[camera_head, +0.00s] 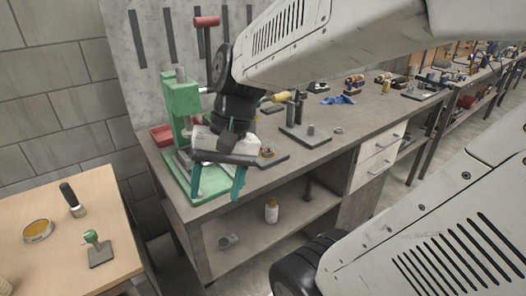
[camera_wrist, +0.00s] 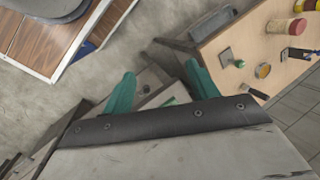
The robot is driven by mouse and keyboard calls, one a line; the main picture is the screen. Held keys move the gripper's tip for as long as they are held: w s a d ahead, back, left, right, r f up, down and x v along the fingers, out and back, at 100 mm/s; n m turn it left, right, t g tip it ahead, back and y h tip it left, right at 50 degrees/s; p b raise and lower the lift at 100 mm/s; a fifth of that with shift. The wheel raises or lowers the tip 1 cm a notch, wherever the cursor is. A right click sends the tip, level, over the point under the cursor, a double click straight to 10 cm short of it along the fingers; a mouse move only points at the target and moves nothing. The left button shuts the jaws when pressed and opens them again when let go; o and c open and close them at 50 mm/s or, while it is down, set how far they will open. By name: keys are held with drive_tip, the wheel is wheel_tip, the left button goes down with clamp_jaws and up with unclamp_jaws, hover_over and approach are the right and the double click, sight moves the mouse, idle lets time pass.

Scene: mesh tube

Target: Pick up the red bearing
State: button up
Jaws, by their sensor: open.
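My gripper (camera_head: 217,191) is open, with its two teal fingers pointing down at the front left of the grey workbench (camera_head: 222,207). It hangs in front of the green press (camera_head: 178,112) and hides part of its base. In the wrist view my gripper (camera_wrist: 160,76) has nothing between its fingers. I cannot pick out a red bearing for certain in either view. A small ringed part (camera_head: 267,153) sits on a dark plate right of my gripper, but its colour is not clearly red.
A dark stand (camera_head: 297,115) is to the right. A wooden table (camera_head: 112,190) at left holds a green-knobbed stamp (camera_head: 93,238).

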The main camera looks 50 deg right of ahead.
drive_tip(key=w+d+f+m+t+y, duration=0.2)
drive_tip(key=w+d+m+y, duration=0.1)
drive_tip(key=w+d+m, duration=0.3)
drive_tip(key=m+t+h, duration=0.5)
drive_tip(key=m+t, duration=0.6)
drive_tip(key=m, duration=1)
approach(266, 151)
drive_tip(key=shift+d, duration=0.2)
drive_tip(key=shift+w+d+f+m, duration=0.1)
drive_tip(key=shift+w+f+m, duration=0.1)
drive_tip(key=shift+w+m, duration=0.1)
drive_tip(key=x, duration=0.6)
drive_tip(key=shift+w+d+f, duration=0.1)
drive_tip(key=shift+w+f, duration=0.15)
drive_tip(key=shift+w, duration=0.1)
drive_tip(key=c, duration=1.2)
drive_tip(key=shift+o, duration=0.2)
drive_tip(key=shift+r, duration=0.1)
